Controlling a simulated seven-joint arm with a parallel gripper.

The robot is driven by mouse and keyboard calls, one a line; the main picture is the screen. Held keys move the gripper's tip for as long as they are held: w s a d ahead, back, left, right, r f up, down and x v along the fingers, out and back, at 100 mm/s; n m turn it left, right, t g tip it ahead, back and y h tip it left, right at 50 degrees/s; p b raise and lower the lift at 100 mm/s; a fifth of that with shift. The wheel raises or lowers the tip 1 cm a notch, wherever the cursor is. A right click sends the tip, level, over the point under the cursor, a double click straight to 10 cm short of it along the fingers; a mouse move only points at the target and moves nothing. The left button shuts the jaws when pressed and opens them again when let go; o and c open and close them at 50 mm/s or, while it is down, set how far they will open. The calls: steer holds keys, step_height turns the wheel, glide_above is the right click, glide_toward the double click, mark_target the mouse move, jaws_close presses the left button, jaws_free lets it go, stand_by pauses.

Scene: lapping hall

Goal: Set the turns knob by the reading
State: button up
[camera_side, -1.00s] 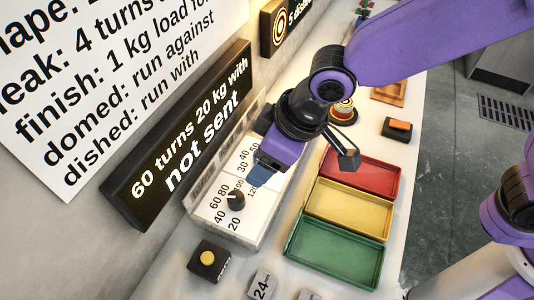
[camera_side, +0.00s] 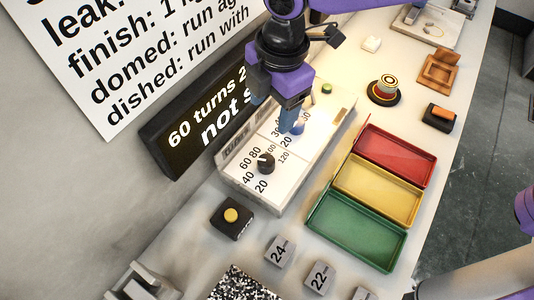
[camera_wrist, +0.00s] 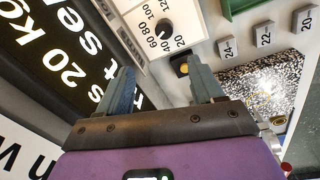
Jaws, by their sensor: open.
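The turns knob (camera_side: 266,162) is a small black knob on a white panel (camera_side: 240,178), with 20, 40, 60, 80, 100 and 120 around it. Its pale mark points roughly toward 60 to 80; I cannot tell exactly. It also shows in the wrist view (camera_wrist: 164,28). A black display (camera_side: 190,125) reads "60 turns 2…" and "not s…" in the side view, the rest hidden by my gripper. My gripper (camera_side: 277,114) is open and empty above the panel, beyond the turns knob. Its fingers (camera_wrist: 162,90) are apart. It hides part of a second scale.
A black box with a yellow button (camera_side: 231,215) stands nearest the panel. Red (camera_side: 424,165), yellow (camera_side: 340,180) and green (camera_side: 325,222) trays lie to the right. Grey blocks marked 24 (camera_side: 279,251) and 22 (camera_side: 319,277) and a speckled plate (camera_side: 240,286) lie in front.

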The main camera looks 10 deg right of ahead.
steer(key=n, duration=0.5)
glide_toward(267, 160)
steer(key=shift+g+h, duration=0.4)
steer(key=f, duration=0.9)
steer(key=shift+w+a, duration=0.4)
steer(key=c, duration=1.1)
